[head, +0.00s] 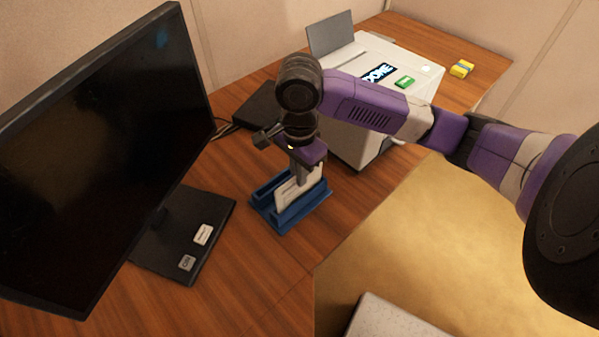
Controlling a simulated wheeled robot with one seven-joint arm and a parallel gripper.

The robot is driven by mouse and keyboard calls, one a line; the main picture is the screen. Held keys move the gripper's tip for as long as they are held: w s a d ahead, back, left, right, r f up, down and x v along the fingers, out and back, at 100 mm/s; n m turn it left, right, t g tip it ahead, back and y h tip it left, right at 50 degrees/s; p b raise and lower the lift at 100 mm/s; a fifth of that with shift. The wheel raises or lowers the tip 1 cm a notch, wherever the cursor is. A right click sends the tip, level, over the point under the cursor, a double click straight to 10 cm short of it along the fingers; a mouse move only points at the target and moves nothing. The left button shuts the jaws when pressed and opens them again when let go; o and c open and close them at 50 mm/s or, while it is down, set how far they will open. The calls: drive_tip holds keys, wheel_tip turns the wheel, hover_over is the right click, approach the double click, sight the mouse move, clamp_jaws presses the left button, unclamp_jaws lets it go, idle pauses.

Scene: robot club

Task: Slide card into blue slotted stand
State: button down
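The blue slotted stand (291,217) sits on the wooden desk, right of the monitor's base. A white card (290,193) stands roughly upright at the stand, its lower edge down between the blue walls. My gripper (301,176) is directly above the stand, pointing down, with its fingers at the card's upper part. The fingers appear to be on the card, but the finger gap is small and partly hidden by the wrist. I cannot tell how deep the card sits in the slot.
A large black monitor (100,150) stands at left, with small labels on its base (190,225). A white printer (362,135) stands behind my arm. A black box (262,108) lies behind the gripper. A yellow box (462,68) lies at the far right. Desk before the stand is clear.

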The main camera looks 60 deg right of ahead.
drive_tip(key=shift+f, duration=0.95)
idle(0.7)
drive_tip(key=c, duration=1.5)
unclamp_jaws()
drive_tip(key=shift+c, duration=0.2)
drive_tip(key=o, duration=0.4)
drive_tip(key=shift+r, duration=0.15)
drive_tip(key=shift+r+p, duration=3.4)
drive_tip(key=shift+p, duration=0.25)
